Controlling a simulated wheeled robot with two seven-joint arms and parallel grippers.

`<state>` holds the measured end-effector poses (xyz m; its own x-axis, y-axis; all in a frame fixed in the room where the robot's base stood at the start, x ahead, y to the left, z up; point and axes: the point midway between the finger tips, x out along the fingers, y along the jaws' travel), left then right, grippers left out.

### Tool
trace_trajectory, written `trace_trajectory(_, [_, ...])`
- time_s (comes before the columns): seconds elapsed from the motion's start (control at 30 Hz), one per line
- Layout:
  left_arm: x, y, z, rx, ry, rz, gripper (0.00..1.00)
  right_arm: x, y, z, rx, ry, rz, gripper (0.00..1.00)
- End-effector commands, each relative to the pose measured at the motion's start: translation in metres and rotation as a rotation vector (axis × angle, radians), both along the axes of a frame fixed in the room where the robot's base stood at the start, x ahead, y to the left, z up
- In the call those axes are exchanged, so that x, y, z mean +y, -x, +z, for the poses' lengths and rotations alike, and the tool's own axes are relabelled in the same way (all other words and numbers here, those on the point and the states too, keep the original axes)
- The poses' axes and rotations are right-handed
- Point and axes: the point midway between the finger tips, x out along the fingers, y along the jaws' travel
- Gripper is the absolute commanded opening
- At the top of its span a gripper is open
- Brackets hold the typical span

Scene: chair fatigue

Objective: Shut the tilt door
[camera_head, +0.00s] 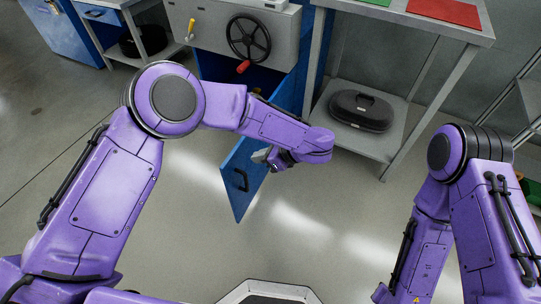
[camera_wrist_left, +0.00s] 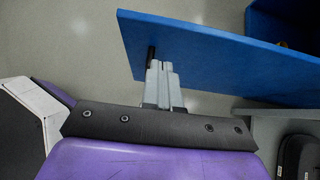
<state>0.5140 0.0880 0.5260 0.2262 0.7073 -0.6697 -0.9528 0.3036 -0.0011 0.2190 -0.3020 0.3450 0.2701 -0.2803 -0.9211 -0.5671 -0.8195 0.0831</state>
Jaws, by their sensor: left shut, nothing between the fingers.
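The blue tilt door (camera_head: 236,196) stands open in the head view, reaching out from the blue cabinet below the grey wheel panel toward me. A black handle (camera_head: 241,180) is on its face near the outer end. My left gripper (camera_head: 262,155) is shut and empty, close to the door near its outer end. In the left wrist view the closed fingertips (camera_wrist_left: 159,66) overlap the edge of the blue door (camera_wrist_left: 225,58), with a dark handle part (camera_wrist_left: 151,54) beside them. I cannot tell whether they touch. My right gripper is out of view; only my right arm links show.
The grey panel (camera_head: 205,27) carries a black handwheel (camera_head: 248,38) and a red knob (camera_head: 243,67). To the right, a grey table (camera_head: 455,32) has a lower shelf holding a black case (camera_head: 361,110). The floor (camera_head: 320,215) between my arms is clear.

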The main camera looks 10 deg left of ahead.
Motion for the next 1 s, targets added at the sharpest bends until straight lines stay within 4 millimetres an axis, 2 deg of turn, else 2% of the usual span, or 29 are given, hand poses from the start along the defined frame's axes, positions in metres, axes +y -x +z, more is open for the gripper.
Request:
trace_trajectory(0.1, [0.018,-0.005,-0.019,0.002,-0.001,0.001,0.00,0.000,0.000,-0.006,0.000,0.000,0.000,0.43])
trace_trajectory(0.2, [0.036,-0.011,-0.017,0.000,-0.001,0.001,0.00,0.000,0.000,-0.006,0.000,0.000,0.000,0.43])
trace_trajectory(0.33, [0.049,-0.016,-0.017,0.000,-0.001,-0.001,0.00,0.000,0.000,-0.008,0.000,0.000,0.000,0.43])
trace_trajectory(0.83, [0.056,-0.018,-0.016,0.001,-0.001,-0.008,0.00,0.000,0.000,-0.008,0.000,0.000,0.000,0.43])
trace_trajectory(1.0, [0.066,-0.025,-0.017,0.000,-0.001,-0.056,0.00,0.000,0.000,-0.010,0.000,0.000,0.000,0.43])
